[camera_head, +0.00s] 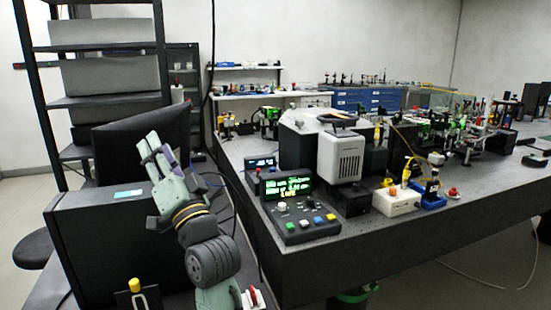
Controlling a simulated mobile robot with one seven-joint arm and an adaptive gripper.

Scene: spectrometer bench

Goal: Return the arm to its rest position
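My gripper (149,145) is at the left of the head view, raised and pointing up and to the left. Its two pale fingers stand a little apart, and I see nothing held between them. It is in front of a dark monitor (112,141) and above a black cabinet (110,235). My arm rises from the bottom of the view, bent at the wrist, left of the optical bench (400,235) and apart from it.
A control box with a lit green display (287,187) sits at the bench's near left corner. A white-fronted instrument (340,157) stands behind it. A black shelf rack (105,55) rises behind the monitor.

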